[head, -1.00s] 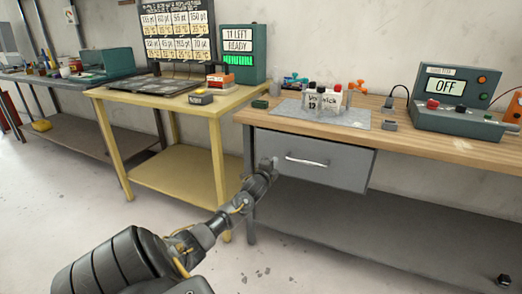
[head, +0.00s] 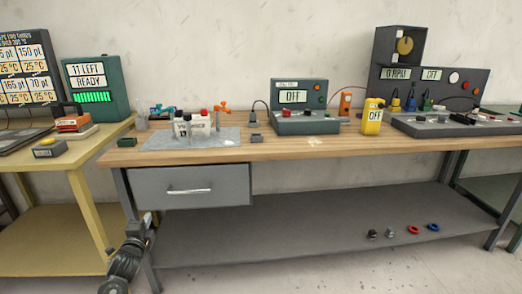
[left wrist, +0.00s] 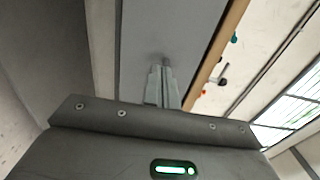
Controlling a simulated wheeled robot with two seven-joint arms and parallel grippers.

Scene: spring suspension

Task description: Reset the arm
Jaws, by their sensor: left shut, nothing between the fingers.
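My left arm comes in at the lower left of the head view. Its gripper (head: 147,219) shows small beside the wooden bench's left front leg, just below the left end of the grey drawer (head: 170,191). In the left wrist view the two fingers (left wrist: 162,88) are together with nothing between them. A grey panel (left wrist: 165,25) lies beyond them; I cannot tell whether they touch it. The drawer looks shut, and its handle (head: 189,191) is free. My right gripper is in neither view.
The wooden bench (head: 280,152) carries a grey mat (head: 215,143) with small bottles, a green box (head: 305,108) reading OFF, a yellow device (head: 373,117) and a large control panel (head: 455,90). A yellow table (head: 50,160) stands at left. Several small parts lie on the lower shelf (head: 300,225).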

